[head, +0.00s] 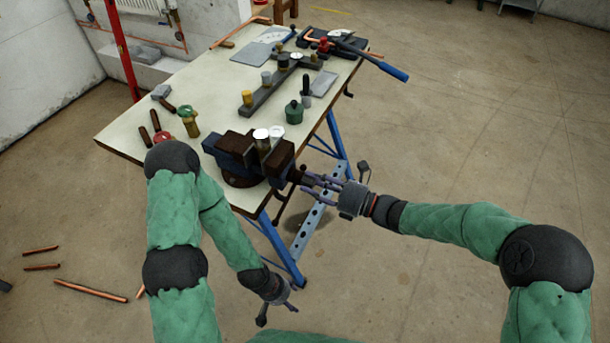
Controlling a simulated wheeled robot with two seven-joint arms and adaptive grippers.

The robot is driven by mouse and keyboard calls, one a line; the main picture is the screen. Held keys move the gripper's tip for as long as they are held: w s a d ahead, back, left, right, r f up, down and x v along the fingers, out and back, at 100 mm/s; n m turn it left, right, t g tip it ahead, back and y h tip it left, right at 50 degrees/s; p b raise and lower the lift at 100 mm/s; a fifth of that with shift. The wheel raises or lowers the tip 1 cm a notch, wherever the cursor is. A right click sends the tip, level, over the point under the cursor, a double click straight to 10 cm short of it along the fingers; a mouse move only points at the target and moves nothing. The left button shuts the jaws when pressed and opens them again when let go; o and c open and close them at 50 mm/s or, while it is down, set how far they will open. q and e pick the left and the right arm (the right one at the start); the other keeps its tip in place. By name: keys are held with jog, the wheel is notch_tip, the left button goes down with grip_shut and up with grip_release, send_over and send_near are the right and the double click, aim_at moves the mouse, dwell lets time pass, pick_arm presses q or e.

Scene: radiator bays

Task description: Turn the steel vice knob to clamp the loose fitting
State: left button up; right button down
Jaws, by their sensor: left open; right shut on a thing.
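The dark vice (238,148) is mounted on the near right corner of the workbench, with blue and rust-brown parts. A light-topped cylindrical piece (263,143) stands upright at its jaws, probably the fitting; a whitish round piece (277,132) is just behind it. I cannot tell whether the jaws touch either. The dark steel knob (296,176) sticks out at the vice's right end. My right gripper (306,182) comes in from the right and is shut on the knob, its fingers partly covering it. My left gripper (278,302) is open and empty, low in front of the bench.
The bench (190,85) carries a dark rack with fittings (272,92), a green pot (293,112), a brass-coloured item (189,122) and a blue-handled tool (390,70). Blue bench legs (286,262) stand near my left gripper. Copper pipes (90,290) lie on the floor. The right floor is clear.

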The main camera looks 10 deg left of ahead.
jog(key=m+p, duration=0.2)
jog(key=m, duration=0.2)
jog(key=m+p, duration=0.2)
jog(key=m, duration=0.2)
jog(key=shift+m, duration=0.3)
jog(key=m+p, duration=0.3)
jog(key=m, duration=0.4)
jog(key=shift+f+m+p, duration=0.1)
jog(key=shift+m+p, duration=0.2)
jog(key=shift+p, duration=0.05)
jog(key=c, duration=1.2)
grip_release()
jog(key=shift+c, duration=0.2)
jog(key=shift+o, duration=0.6)
jog(key=shift+d, duration=0.15)
